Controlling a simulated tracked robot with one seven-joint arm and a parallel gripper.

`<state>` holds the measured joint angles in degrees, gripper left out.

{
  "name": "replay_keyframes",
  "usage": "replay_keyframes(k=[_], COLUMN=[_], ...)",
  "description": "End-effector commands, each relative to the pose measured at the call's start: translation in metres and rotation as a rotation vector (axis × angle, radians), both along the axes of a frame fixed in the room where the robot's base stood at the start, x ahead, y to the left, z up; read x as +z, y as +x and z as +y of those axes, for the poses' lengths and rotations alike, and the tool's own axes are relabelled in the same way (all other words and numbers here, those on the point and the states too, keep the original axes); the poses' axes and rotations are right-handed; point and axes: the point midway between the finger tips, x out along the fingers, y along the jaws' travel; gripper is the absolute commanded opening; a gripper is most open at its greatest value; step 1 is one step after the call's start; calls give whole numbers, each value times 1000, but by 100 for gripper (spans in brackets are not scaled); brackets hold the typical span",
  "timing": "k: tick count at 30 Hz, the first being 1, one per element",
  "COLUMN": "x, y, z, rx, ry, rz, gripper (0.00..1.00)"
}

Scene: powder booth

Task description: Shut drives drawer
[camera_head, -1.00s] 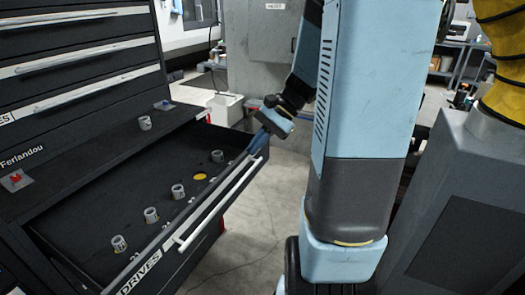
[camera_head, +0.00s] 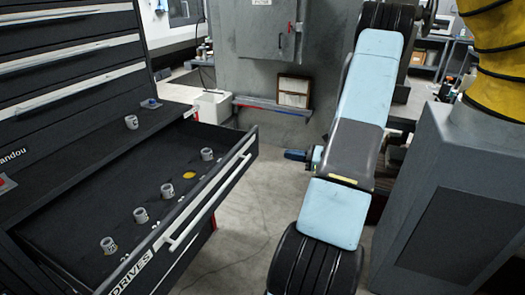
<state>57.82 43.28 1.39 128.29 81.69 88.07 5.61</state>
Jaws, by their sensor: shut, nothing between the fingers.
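The drives drawer (camera_head: 160,238) is pulled well out of the dark cabinet at left. Its front carries a long pale handle (camera_head: 207,203) and the word DRIVES. Inside stand several grey cylindrical parts (camera_head: 140,215), beside a yellow disc (camera_head: 189,175). My gripper (camera_head: 288,155) shows only in part, as a small dark blue end poking out left from behind my arm. It looks shut and empty. It is right of the drawer's far front corner, with a gap between them. The rest of it is hidden by my arm.
The drawers above (camera_head: 70,60) are shut. A grey panel cabinet (camera_head: 270,80) stands behind, with a white box (camera_head: 214,106) at its foot. A grey housing with a yellow hose (camera_head: 500,55) is at right. Bare floor lies between drawer and arm.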

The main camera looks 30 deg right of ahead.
Motion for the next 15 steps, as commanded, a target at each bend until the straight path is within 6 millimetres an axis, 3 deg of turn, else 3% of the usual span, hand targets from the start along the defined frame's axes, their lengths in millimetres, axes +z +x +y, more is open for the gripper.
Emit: replay_keyframes(k=[6, 15], x=[-18, -19], y=[-4, 23], z=[-20, -2], rx=[-85, -88], ry=[61, 65], rz=[1, 2], gripper=[0, 0])
